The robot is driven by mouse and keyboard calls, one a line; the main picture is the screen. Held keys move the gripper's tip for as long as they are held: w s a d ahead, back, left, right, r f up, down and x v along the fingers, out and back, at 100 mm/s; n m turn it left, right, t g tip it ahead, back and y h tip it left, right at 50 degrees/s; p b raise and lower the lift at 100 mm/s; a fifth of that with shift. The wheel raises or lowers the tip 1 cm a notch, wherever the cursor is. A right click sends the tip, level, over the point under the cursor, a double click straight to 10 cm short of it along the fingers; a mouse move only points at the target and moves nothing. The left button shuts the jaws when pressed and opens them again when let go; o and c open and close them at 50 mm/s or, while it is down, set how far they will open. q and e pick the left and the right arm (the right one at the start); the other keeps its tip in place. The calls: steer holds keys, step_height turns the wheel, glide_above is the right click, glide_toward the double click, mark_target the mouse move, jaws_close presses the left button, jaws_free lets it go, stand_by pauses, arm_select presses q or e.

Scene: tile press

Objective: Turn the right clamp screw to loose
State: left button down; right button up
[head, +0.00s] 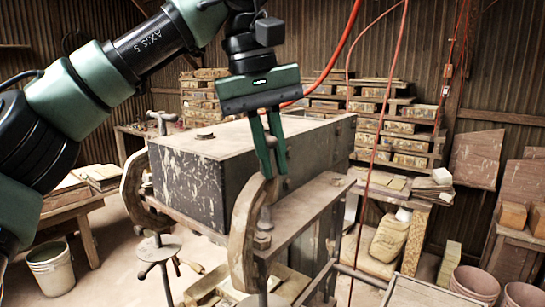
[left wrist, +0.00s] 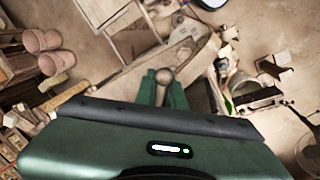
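The right clamp (head: 243,235) is a worn, curved C-shaped frame at the front of the dark press box (head: 190,185). My right gripper is not in view.
A second clamp (head: 133,190) with a round disc below it stands at the left of the box. A metal beam (head: 300,215) runs beside the right clamp. Red hoses (head: 385,120) hang at the right. A bucket (head: 50,268) stands on the floor at lower left.

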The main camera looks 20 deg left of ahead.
arm_select(q)
steer(key=shift+n, duration=0.3)
steer(key=shift+w+d+f+n+t+y, duration=0.15)
steer(key=shift+w+n+y, duration=0.1)
steer(key=shift+n, duration=1)
steer(key=shift+w+d+r+n+t+y, duration=0.1)
steer(key=shift+w+d+n+t+y, duration=0.15)
steer(key=shift+n, duration=1.05)
steer(key=shift+w+d+f+n+t+y, duration=0.1)
steer(key=shift+w+n, duration=0.2)
steer(key=shift+n, duration=0.95)
steer(key=c, duration=1.5)
jaws_free()
steer(key=shift+a, duration=0.1)
